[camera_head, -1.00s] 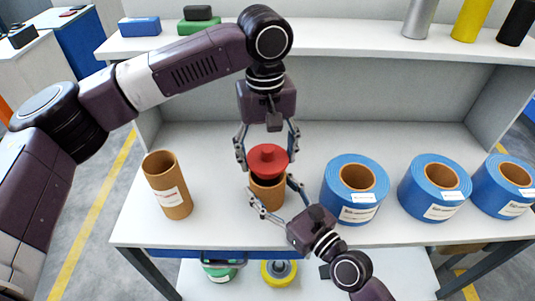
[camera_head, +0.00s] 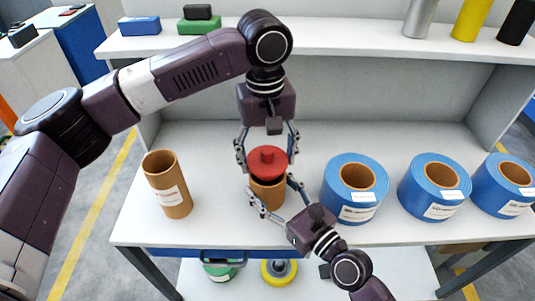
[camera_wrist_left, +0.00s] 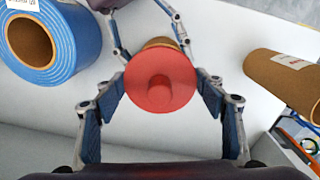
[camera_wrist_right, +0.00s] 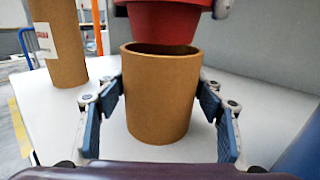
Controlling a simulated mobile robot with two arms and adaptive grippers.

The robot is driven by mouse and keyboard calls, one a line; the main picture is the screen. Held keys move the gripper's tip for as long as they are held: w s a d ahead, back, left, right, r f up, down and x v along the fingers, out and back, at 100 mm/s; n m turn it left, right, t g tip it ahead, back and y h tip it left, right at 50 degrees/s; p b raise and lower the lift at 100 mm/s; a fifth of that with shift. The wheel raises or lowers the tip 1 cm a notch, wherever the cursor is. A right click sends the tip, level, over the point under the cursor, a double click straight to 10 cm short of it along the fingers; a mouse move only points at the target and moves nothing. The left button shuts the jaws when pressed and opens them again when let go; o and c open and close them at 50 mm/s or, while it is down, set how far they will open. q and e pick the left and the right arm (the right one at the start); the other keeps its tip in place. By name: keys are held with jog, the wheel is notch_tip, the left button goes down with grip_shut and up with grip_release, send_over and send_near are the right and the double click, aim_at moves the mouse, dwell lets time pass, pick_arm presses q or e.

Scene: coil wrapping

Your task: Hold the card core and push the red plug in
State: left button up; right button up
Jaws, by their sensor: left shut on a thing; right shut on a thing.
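My left gripper (camera_head: 267,155) comes from above and is shut on the plug's sides; the plug also shows in the left wrist view (camera_wrist_left: 160,80). The card core (camera_head: 267,192) stands upright on the table right under the plug. My right gripper (camera_head: 270,197) is shut around the core near the front edge. In the right wrist view, the plug's tapered lower end (camera_wrist_right: 162,22) is over the open top of the core (camera_wrist_right: 160,95), toward its far side; its tip seems at rim level.
A second card tube (camera_head: 167,185) stands upright to the left. Several blue coils (camera_head: 350,205) stand to the right on the white table (camera_head: 225,225). A shelf (camera_head: 330,38) with boxes and cylinders runs along the back.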

aim_at(267, 169)
pick_arm(q)
jog(key=shift+f, duration=1.8)
jog(key=o, duration=1.2)
jog(key=shift+o, duration=0.2)
notch_tip(267, 169, up, 12)
jog(key=shift+a, duration=0.1)
pick_arm(e)
jog(key=o, duration=1.3)
jog(key=shift+c, duration=0.2)
